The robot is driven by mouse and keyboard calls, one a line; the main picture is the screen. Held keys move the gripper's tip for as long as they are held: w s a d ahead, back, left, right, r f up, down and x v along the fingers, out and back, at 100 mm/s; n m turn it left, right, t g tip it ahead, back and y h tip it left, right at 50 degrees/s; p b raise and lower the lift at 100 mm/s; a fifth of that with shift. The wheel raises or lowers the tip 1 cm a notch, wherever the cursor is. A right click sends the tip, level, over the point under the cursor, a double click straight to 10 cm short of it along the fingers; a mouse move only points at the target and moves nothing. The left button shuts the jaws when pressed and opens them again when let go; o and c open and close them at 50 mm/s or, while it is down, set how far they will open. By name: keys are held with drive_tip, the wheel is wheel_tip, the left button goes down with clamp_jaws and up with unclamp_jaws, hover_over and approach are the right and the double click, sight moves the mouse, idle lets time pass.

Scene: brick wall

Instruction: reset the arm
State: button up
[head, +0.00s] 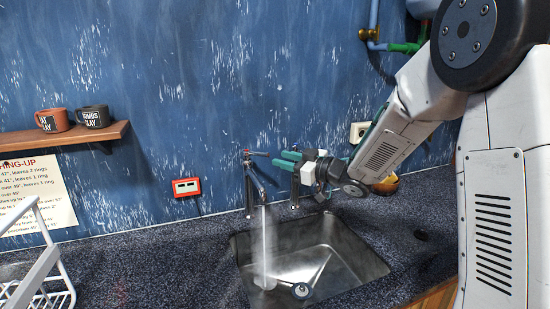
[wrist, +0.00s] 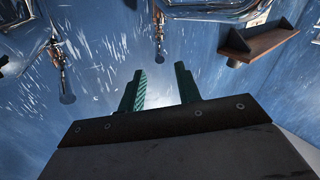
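My gripper (head: 281,160) is at the end of my arm, which reaches in from the right, above the back of the sink. Its two green fingers (wrist: 160,88) stand apart in the wrist view, with nothing between them. In the head view the fingers point left, close to the tap (head: 250,182). I cannot tell whether they touch it. Water (head: 264,240) runs from the tap into the metal sink (head: 355,262).
A utensil with a round dark end (head: 302,290) lies in the sink. A shelf (head: 75,138) holds a brown mug (head: 54,121) and a dark mug (head: 94,117). A white rack (head: 42,272) stands left. The counter left of the sink is clear.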

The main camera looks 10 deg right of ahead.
drive_tip(key=shift+s+d, duration=0.4)
drive_tip(key=shift+s, duration=0.05)
drive_tip(key=s+d+r+m+g+h, duration=0.3)
drive_tip(key=s+d+m+h, duration=0.65)
drive_tip(key=s+h, duration=0.45)
drive_tip(key=s+a+f+g, duration=0.1)
drive_tip(key=s+g, duration=0.2)
drive_tip(key=s, duration=0.6)
drive_tip(key=s+a+f+g+y, duration=0.1)
drive_tip(key=s+a+f+g, duration=0.1)
drive_tip(key=s, duration=0.8)
drive_tip(key=s+a+f+m+g+y, duration=0.1)
drive_tip(key=s+g, duration=0.3)
drive_tip(key=s, duration=0.5)
drive_tip(key=shift+s+a+f, duration=0.2)
drive_tip(key=shift+a+f, duration=0.25)
drive_tip(key=shift+a, duration=0.1)
